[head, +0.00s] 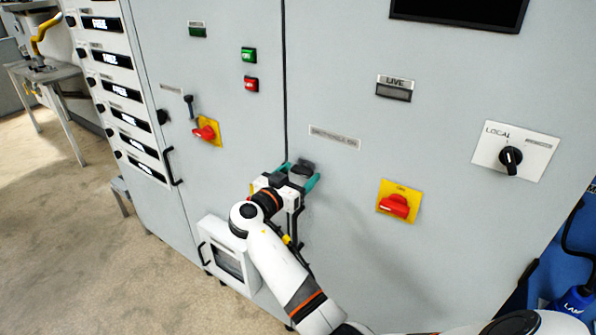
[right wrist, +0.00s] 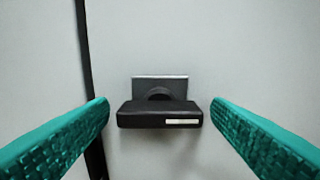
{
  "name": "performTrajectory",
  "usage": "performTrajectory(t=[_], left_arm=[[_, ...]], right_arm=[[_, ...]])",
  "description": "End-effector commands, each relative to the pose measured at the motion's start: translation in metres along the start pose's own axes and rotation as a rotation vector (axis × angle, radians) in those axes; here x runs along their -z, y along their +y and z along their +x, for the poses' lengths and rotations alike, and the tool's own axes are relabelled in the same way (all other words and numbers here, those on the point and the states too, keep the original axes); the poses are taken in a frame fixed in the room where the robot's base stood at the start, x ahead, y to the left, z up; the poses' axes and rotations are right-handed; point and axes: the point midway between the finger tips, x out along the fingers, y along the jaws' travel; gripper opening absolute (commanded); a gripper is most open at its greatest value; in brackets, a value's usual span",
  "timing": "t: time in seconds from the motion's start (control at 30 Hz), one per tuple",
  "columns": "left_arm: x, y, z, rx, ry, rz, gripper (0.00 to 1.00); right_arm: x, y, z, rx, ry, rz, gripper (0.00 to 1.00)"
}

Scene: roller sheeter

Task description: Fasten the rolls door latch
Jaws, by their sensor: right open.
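The door latch (head: 302,169) is a small dark handle on the grey cabinet front, just right of the vertical door seam. In the right wrist view the latch (right wrist: 160,113) is a black bar lying level, with a white mark at its right end, on a round hub before a grey plate (right wrist: 159,88). My right gripper (head: 299,178) is open, its teal fingers one on each side of the latch. In the right wrist view the fingers (right wrist: 160,122) stand apart from the bar, with a gap on both sides. My left gripper is not in view.
A red rotary switch on a yellow plate (head: 398,202) sits right of the latch, another (head: 206,131) to its upper left. A windowed box (head: 228,265) juts out low on the left. A black door handle (head: 173,167) stands further left.

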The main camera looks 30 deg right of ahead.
Motion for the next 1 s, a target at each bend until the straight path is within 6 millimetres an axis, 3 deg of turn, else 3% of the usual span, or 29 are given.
performTrajectory(t=[0.3, 0.57, 1.0], left_arm=[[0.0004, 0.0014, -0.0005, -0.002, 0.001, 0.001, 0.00], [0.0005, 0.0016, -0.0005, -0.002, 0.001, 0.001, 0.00], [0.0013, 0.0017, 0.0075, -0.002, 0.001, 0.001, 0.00]], right_arm=[[0.0004, -0.0001, 0.0025, 0.000, 0.000, 0.000, 0.71], [0.0003, -0.0001, 0.0022, 0.000, 0.000, 0.000, 0.29], [0.0019, -0.0002, 0.0020, 0.000, 0.000, -0.098, 0.28]])
